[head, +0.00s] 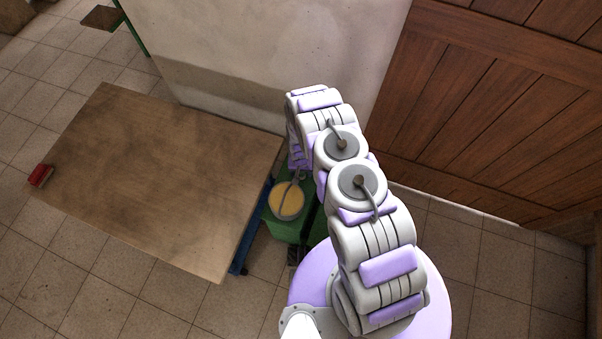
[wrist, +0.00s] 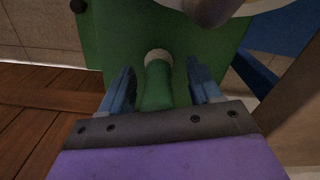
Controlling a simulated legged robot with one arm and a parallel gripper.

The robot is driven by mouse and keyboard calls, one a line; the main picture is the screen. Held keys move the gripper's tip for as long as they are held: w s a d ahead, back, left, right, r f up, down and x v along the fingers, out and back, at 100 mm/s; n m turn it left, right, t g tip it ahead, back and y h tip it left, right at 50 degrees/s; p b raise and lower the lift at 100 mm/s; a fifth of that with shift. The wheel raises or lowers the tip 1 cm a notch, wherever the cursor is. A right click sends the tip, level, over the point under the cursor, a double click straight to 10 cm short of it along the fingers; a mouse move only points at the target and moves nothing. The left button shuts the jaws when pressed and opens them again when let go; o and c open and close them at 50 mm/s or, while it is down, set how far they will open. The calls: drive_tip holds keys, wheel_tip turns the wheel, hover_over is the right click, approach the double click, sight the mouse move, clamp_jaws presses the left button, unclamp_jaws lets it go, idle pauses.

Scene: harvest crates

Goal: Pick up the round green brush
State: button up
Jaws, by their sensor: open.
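The green brush (wrist: 157,88) shows in the wrist view as a rounded green body with a pale, whitish round end. It lies on a green surface (wrist: 110,45). My gripper (wrist: 160,75) is open, with one blue finger on each side of the brush and a visible gap on both sides. I cannot tell how far the fingers reach down beside it. The near end of the brush is hidden by the gripper's dark palm edge. In the head view my arm hides the brush, and the fingers cannot be made out.
A yellow disc with a grey rim (head: 289,202) lies on the green stand (head: 288,232). A brown table (head: 150,180) stands left, with a red object (head: 40,176) at its far left edge. A pale wall (head: 280,50) and wooden door (head: 490,110) are behind.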

drive_tip(key=shift+f, duration=0.1)
drive_tip(key=c, duration=1.1)
wheel_tip(320, 180, up, 10)
drive_tip(key=p, duration=0.3)
